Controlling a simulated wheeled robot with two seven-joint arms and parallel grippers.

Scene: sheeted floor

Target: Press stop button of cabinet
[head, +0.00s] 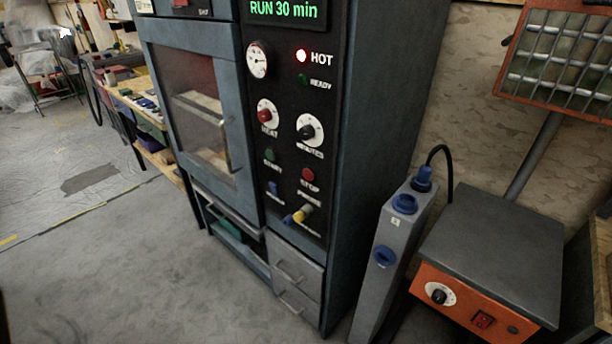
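The cabinet (386,120) is a tall blue-grey unit with a windowed door (196,110) at its left and a black control panel at its right. The red stop button (308,174) sits on the lower right of the panel, with a STOP label under it. A green start button (270,155) is to its left. The display (284,10) reads RUN 30 min, and the HOT lamp (301,56) is lit. The READY lamp (303,79) looks dark green. Neither of my grippers is in view.
A grey post with blue sockets (392,232) and an orange-fronted box with a dark top (492,250) stand right of the cabinet. A caged orange lamp (560,60) is above them. A workbench (140,110) stands at the left. The sheeted floor at front left is clear.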

